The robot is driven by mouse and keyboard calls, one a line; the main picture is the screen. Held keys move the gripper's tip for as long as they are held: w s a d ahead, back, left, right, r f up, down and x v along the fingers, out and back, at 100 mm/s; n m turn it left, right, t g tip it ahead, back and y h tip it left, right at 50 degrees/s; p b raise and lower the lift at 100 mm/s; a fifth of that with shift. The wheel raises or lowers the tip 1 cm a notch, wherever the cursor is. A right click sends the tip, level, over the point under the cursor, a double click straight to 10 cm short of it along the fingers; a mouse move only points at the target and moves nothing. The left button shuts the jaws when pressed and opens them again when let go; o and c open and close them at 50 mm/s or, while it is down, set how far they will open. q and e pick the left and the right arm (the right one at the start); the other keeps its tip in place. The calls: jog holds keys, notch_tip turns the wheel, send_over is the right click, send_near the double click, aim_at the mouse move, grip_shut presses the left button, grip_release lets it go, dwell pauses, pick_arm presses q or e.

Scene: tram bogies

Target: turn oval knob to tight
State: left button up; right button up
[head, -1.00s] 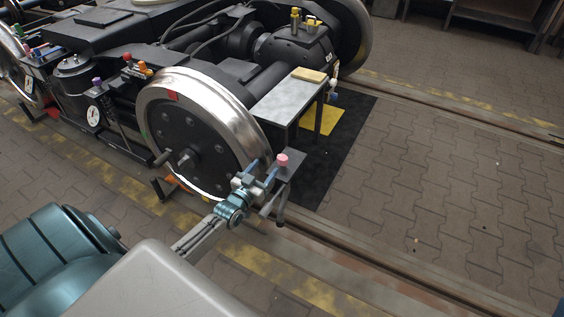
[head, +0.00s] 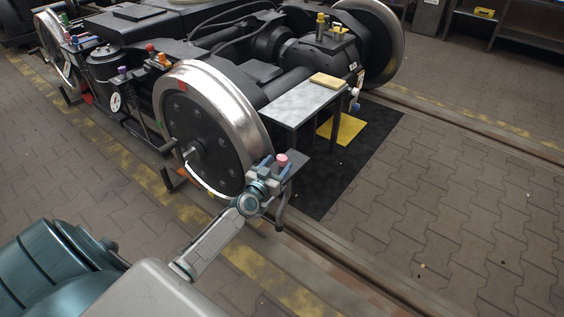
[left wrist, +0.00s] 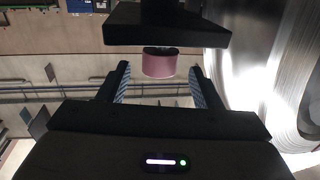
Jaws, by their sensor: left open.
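A pink knob (head: 282,160) stands on a small dark stand beside the near wheel in the head view. I take it to be the oval knob, though its outline from above is too small to tell. In the left wrist view the pink knob (left wrist: 159,64) shows below a dark plate, between and just beyond the two fingers. My left gripper (head: 273,166) is open at the stand, with its blue-padded fingers close to the knob. In the left wrist view the open left gripper (left wrist: 160,84) has clear gaps on both sides of the knob. No tight marking is readable. My right gripper is not in view.
The large steel wheel (head: 246,110) stands close to the left gripper. A grey table (head: 303,101) with a yellowish block stands behind the knob. A rail (head: 325,262) runs along the floor.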

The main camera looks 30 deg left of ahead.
aim_at(279, 163)
pick_arm(q)
jog(key=shift+w+a+b, duration=0.15)
jog(key=shift+w+b, duration=0.25)
jog(key=shift+w, duration=1.45)
